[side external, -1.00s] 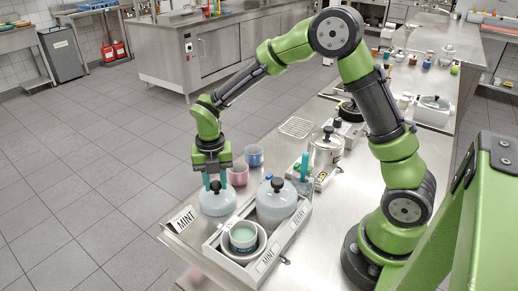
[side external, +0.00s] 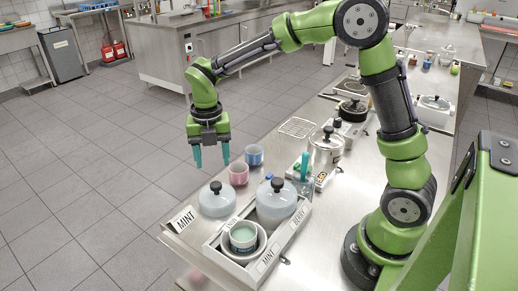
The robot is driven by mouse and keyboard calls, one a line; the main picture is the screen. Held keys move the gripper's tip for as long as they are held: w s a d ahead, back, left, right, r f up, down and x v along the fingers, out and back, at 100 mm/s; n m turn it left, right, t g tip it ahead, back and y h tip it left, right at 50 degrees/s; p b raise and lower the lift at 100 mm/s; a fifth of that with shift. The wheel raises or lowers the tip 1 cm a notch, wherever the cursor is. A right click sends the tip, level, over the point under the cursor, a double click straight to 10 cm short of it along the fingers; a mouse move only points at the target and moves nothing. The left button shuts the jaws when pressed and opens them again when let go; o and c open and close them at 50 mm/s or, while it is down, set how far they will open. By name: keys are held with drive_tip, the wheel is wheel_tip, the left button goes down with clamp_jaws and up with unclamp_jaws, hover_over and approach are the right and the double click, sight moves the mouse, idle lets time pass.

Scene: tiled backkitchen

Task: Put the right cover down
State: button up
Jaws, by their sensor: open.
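A pink cup (side external: 238,174) and a blue cup (side external: 254,155) stand behind the covers.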

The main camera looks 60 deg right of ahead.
drive_tip(key=s+r+m+t, duration=0.2)
drive_tip(key=s+r+m, duration=0.2)
drive_tip(key=r+m, duration=0.3)
drive_tip(key=s+d+r+m+t+y, duration=0.1)
drive_tip(key=s+r+m+t, duration=0.1)
drive_tip(key=s+m, duration=0.5)
drive_tip(key=s+d+r+m+t+y, duration=0.1)
drive_tip(key=s+m, duration=0.6)
drive_tip(key=m, duration=1)
drive_tip(key=shift+s+d+r+t, duration=0.2)
drive_tip(key=shift+d+r+t, duration=0.4)
drive_tip(key=shift+t, duration=0.5)
